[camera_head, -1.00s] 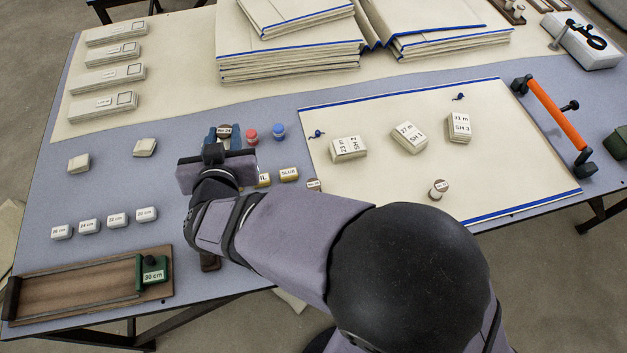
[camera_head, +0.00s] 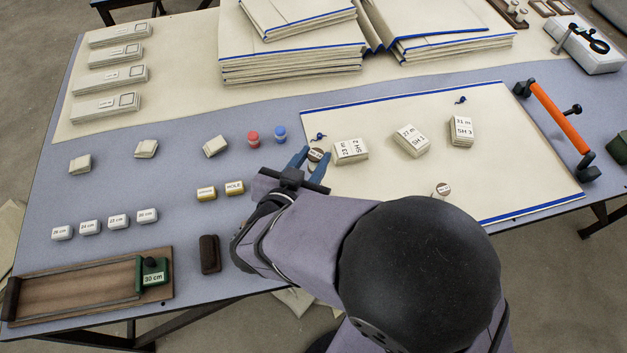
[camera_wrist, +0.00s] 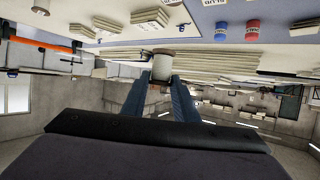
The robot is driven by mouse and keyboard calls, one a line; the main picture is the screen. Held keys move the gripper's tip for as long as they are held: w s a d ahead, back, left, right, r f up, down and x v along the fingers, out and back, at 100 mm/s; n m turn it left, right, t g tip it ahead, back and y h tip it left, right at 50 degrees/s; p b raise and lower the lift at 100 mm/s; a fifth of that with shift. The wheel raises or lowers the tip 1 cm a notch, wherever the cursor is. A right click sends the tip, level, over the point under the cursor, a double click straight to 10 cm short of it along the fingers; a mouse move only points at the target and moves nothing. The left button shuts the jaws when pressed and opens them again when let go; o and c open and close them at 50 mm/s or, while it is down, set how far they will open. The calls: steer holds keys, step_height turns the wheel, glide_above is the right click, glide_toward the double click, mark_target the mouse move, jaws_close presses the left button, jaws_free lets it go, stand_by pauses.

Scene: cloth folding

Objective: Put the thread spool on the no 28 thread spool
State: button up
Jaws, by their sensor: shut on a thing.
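My gripper (camera_head: 305,158) is shut on a thread spool (camera_head: 317,155) with a brown top, above the left edge of the cream cloth panel. In the wrist view, the held spool (camera_wrist: 162,62) is white with a brown end, between the blue fingertips. Another white spool with a brown top (camera_head: 441,190) stands on the panel at right, near its front edge. Its label is too small to read. A third brown-topped spool, seen earlier at the panel's left front, is hidden now by my arm or gripper.
The cream panel (camera_head: 400,185) holds several labelled blocks, one (camera_head: 350,151) close right of my gripper. Red (camera_head: 253,139) and blue (camera_head: 280,134) spools stand to the left behind it. Small labelled blocks, including HOLE (camera_head: 234,187), lie left. The panel's front middle is clear.

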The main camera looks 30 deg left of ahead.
steer(key=shift+f+b, duration=0.35)
steer(key=shift+f, duration=3.5)
steer(key=shift+f, duration=0.15)
steer(key=o, duration=1)
steer(key=shift+o, duration=0.2)
steer(key=shift+r, duration=0.2)
steer(key=v, duration=1.2)
